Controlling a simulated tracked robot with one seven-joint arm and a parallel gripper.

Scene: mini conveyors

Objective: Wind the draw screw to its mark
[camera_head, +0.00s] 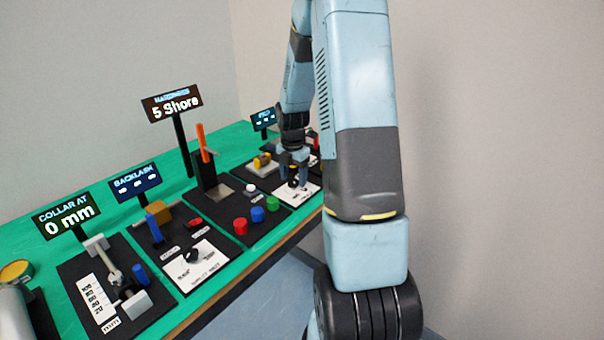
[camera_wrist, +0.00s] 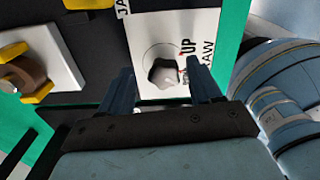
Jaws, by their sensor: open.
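The station under the "COLLAR AT 0 mm" display (camera_head: 66,216) stands at the left. It has a numbered mm scale (camera_head: 97,303), a metal rod between light grey blocks (camera_head: 134,306) and a blue handle (camera_head: 140,274). I cannot tell for sure that this rod is the draw screw. My gripper (camera_head: 293,168) is far from it, low over a station at the right. In the wrist view my gripper (camera_wrist: 158,66) is open, its fingers on either side of a grey knob (camera_wrist: 162,73). The knob sits on a white plate (camera_wrist: 200,20) with partly hidden lettering, including "UP".
Between them stand a white dial plate with a black knob (camera_head: 192,255), red, blue and green buttons (camera_head: 257,214), and an upright orange lever (camera_head: 202,142) under a "5 Shore" display (camera_head: 172,104). A yellow-and-brown part (camera_wrist: 25,75) lies left of the fingers. The bench edge runs along the front.

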